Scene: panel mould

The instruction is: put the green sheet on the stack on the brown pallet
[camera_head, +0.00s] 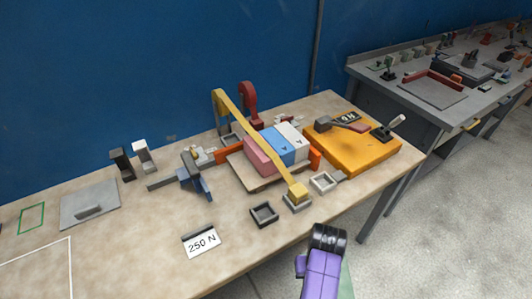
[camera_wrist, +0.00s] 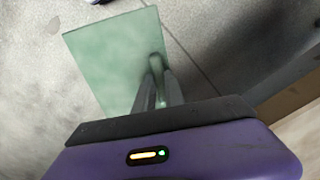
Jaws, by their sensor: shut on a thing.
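The green sheet (camera_wrist: 108,60) is a flat, translucent pale green panel in the wrist view. My gripper (camera_wrist: 157,88) is shut on it near its right edge, with the floor behind it. In the head view a sliver of green sheet (camera_head: 346,284) shows beside my purple arm at the bottom, off the table's front edge; the fingers are hidden there. A thin brown board (camera_head: 240,173), which looks like the pallet, lies mid-table bearing pink, blue and white blocks (camera_head: 279,145). I cannot tell whether these blocks are the stack.
A yellow arched bar (camera_head: 262,150) spans over the blocks, with orange pieces (camera_head: 316,157) at the sides. Small grey trays (camera_head: 264,214) and a "250 N" card (camera_head: 201,242) lie in front. An orange platform (camera_head: 352,150) stands right. The front-left table is mostly clear.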

